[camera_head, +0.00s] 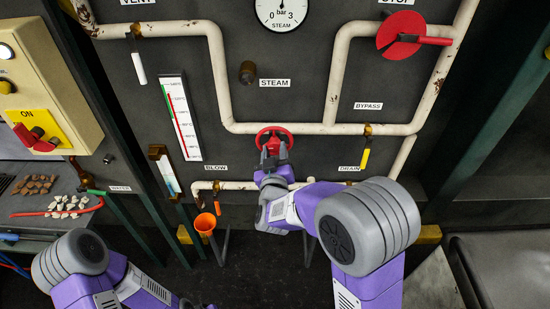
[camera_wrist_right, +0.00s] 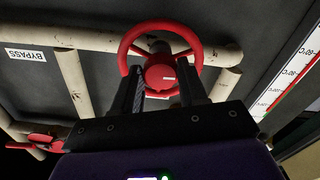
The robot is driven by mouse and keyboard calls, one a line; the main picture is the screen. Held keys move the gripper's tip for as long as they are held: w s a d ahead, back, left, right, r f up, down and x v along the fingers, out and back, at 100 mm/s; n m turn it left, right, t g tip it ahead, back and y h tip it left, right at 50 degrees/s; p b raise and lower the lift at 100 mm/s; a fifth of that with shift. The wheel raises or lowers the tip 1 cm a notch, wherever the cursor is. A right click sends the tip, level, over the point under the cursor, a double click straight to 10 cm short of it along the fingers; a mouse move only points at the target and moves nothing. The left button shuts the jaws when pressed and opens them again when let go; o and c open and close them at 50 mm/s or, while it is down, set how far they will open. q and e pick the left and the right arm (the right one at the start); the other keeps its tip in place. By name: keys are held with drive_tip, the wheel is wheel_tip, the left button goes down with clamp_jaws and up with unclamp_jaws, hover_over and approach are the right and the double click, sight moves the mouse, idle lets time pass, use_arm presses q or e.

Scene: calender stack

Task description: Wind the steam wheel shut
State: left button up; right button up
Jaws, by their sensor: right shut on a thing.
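The red steam wheel (camera_head: 267,134) sits on the lower cream pipe, below the STEAM label. It also shows in the right wrist view (camera_wrist_right: 160,25), with its round red hub in the middle. My right gripper (camera_head: 273,156) is at the wheel from below. In the right wrist view its two dark fingers (camera_wrist_right: 161,80) stand on either side of the hub and overlap the lower rim. It is shut on the wheel; the exact contact is partly hidden. My left arm comes in at the lower left, and its gripper is out of view.
A red STOP disc (camera_head: 393,45) is at the upper right. A control box (camera_head: 68,85) with a red switch is at left. The pressure gauge (camera_head: 282,12) is above.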

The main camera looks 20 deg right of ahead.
drive_tip(key=m+b, duration=0.4)
drive_tip(key=m, duration=0.1)
drive_tip(key=shift+f+m+b, duration=0.15)
drive_tip(key=shift+m+b, duration=0.15)
drive_tip(key=shift+m, duration=0.1)
drive_tip(key=m+b, duration=0.4)
drive_tip(key=shift+a, duration=0.1)
drive_tip(key=m+b, duration=0.4)
drive_tip(key=m, duration=0.1)
drive_tip(key=m+b, duration=0.3)
drive_tip(key=m, duration=0.1)
drive_tip(key=shift+a+m, duration=0.1)
drive_tip(key=shift+m, duration=0.2)
drive_tip(key=m, duration=0.1)
drive_tip(key=m+b, duration=0.1)
drive_tip(key=shift+r+m, duration=0.25)
drive_tip(key=shift+m, duration=0.05)
drive_tip(key=m, duration=0.5)
drive_tip(key=shift+r, duration=0.15)
drive_tip(key=m, duration=0.9)
drive_tip(key=shift+m, duration=0.3)
